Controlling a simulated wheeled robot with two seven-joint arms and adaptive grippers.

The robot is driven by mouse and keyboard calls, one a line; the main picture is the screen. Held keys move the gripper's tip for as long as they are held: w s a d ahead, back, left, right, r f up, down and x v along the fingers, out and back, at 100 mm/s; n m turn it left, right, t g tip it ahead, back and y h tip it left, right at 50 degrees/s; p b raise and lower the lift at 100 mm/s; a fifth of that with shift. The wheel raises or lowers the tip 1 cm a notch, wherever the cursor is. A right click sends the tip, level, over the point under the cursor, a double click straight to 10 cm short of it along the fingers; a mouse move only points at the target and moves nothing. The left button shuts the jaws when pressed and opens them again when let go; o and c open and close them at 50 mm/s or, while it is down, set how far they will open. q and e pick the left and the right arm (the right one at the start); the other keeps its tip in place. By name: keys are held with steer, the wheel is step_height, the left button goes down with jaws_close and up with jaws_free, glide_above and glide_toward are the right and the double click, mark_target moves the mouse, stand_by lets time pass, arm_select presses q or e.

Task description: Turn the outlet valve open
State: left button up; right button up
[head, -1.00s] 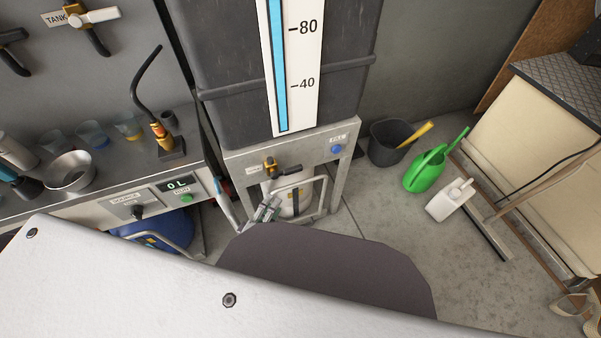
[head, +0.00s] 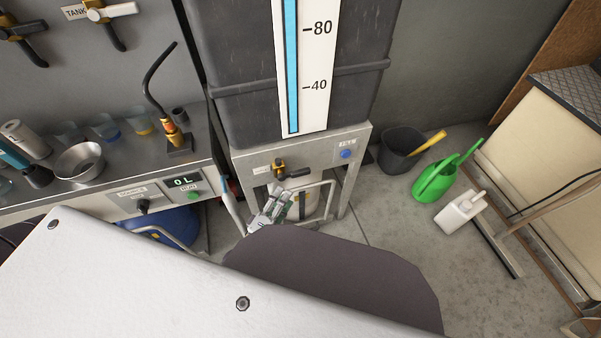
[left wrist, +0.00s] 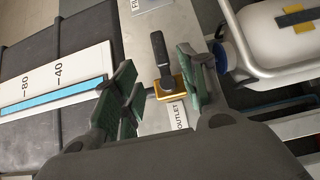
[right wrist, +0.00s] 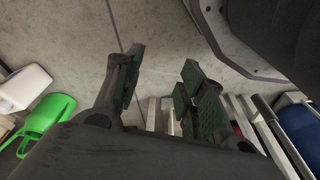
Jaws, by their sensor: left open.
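The outlet valve (head: 279,167) has a brass body and a black lever on the metal stand under the tank. In the head view its lever points right. In the left wrist view the valve (left wrist: 170,88) sits beside the OUTLET label, with its lever (left wrist: 159,47) between the two finger outlines. My left gripper (head: 284,198) is open and empty, just below the valve in the head view. It also shows in the left wrist view (left wrist: 160,88); I see no clear contact. My right gripper (right wrist: 160,85) is open and empty above the floor, outside the head view.
The tall dark tank (head: 235,70) with a level gauge (head: 306,65) stands above the valve. A blue button (head: 346,154) is right of it. A white container in a metal frame (left wrist: 285,45) is below. A bench (head: 205,140) stands left.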

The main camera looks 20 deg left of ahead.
mark_target(298, 176)
arm_select(q)
steer(key=w, duration=0.2)
steer(key=w+d, duration=0.1)
steer(key=w, duration=0.2)
steer(key=shift+w+b, duration=0.3)
steer(key=shift+b, duration=0.1)
steer(key=shift+w+d+b, duration=0.15)
steer(key=shift+w+d, duration=0.05)
steer(key=shift+w, duration=0.8)
steer(key=shift+w+d+b, duration=0.15)
steer(key=shift+w+d, duration=0.05)
steer(key=shift+w, duration=0.75)
steer(key=shift+w+d, duration=0.25)
steer(key=shift+w, duration=0.95)
arm_select(e)
steer(key=shift+s+a+r, duration=0.1)
steer(key=shift+a+r, duration=0.1)
steer(key=shift+r, duration=0.65)
steer(key=shift+a+r, duration=0.2)
steer(key=shift+r, duration=0.6)
steer(key=shift+s+a+r, duration=0.1)
steer(key=shift+a+r, duration=0.1)
steer(key=shift+r, duration=0.65)
steer(key=shift+w+r, duration=0.1)
steer(key=shift+w, duration=0.15)
arm_select(q)
jaws_close()
arm_select(e)
steer(key=shift+w, duration=0.1)
